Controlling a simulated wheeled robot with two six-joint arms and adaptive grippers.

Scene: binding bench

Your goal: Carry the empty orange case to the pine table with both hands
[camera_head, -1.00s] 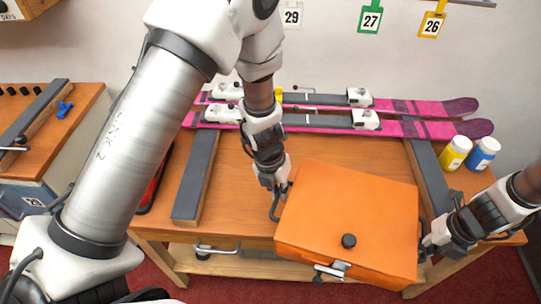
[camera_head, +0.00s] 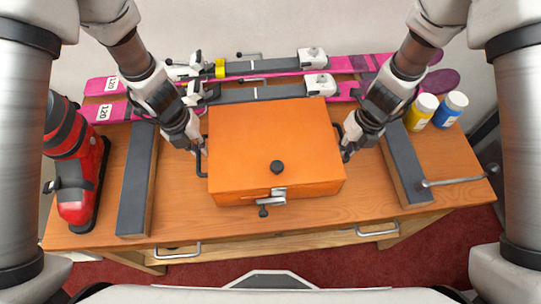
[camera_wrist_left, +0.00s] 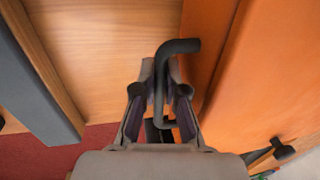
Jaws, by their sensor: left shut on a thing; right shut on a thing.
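The orange case (camera_head: 250,140), lid shut, with a black knob and a metal front latch, is level over the middle of a wooden bench (camera_head: 190,215). I cannot tell whether it touches the top. My left gripper (camera_head: 198,146) is shut on the black handle at the case's left side; the left wrist view shows this handle (camera_wrist_left: 178,47) between the fingers, beside the orange wall (camera_wrist_left: 250,80). My right gripper (camera_head: 346,147) is shut at the case's right side; its handle is mostly hidden. I cannot tell whether this bench is the pine table.
A grey-topped rail stands left (camera_head: 138,180) and another right (camera_head: 405,165) of the case. Pink skis (camera_head: 345,90) lie behind.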

